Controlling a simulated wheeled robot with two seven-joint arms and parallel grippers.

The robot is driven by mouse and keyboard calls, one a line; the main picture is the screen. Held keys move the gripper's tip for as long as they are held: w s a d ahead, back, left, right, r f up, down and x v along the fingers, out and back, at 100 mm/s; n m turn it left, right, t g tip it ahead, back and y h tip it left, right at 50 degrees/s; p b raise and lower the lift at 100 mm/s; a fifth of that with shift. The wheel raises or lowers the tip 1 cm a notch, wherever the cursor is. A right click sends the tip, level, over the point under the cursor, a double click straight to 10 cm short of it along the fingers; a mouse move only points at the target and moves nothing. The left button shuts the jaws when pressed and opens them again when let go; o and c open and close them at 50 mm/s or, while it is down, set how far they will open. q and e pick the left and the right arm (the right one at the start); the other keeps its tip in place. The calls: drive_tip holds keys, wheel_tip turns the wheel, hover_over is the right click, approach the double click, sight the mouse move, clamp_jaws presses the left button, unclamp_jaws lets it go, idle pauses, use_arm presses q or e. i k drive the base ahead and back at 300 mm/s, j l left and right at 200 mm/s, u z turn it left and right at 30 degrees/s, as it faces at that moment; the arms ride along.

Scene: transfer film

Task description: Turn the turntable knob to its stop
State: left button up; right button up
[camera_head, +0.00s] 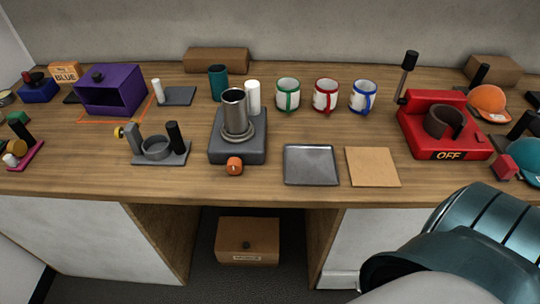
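The turntable (238,150) is a dark grey box in the middle of the bench, near the front edge. An orange knob (235,166) sticks out of its front face, and a light dot shows on it. A metal cup (235,112) stands upright on the round plate on top. A white cylinder (253,97) stands at the back of the box, partly behind the cup. A teal and grey link of my own arm fills the lower right corner, away from the turntable. Neither of my grippers is in view.
A grey tray (311,165) and a tan board (372,167) lie right of the turntable. A grey fixture (161,152) stands left of it. Several mugs (326,95) stand behind. A red press (445,128) marked OFF is further right. Bare wood lies in front of the knob.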

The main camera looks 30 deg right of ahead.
sight(234, 164)
drive_tip(key=k+l, duration=0.1)
drive_tip(key=l, duration=0.35)
drive_tip(key=k+l, duration=0.1)
drive_tip(key=l, duration=0.8)
drive_tip(key=k, duration=0.05)
